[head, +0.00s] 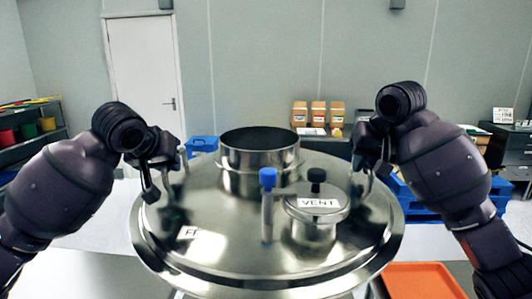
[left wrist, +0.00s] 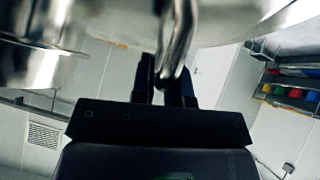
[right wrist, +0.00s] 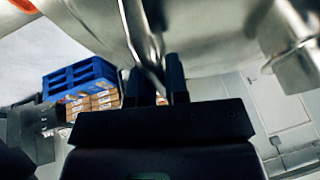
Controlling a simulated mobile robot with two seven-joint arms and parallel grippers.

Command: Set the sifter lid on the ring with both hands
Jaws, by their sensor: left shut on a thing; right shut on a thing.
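The sifter lid (head: 225,235) is a wide shiny steel disc in the middle of the head view. It carries an open collar (head: 255,160), a blue-topped post (head: 267,200) and a cap labelled VENT (head: 316,215). My left gripper (head: 175,165) is shut on the lid's left handle, a bent metal bar (left wrist: 178,45) that shows between the fingers in the left wrist view. My right gripper (head: 368,165) is shut on the right handle, whose bar (right wrist: 145,40) shows in the right wrist view. The ring is hidden beneath the lid, so I cannot tell whether they touch.
A pale table (head: 75,275) lies under and around the lid. An orange tray (head: 425,282) is at the front right. Blue pallets (head: 405,195) and boxes (head: 318,115) stand behind. A shelf with coloured bins (head: 27,131) is at the far left.

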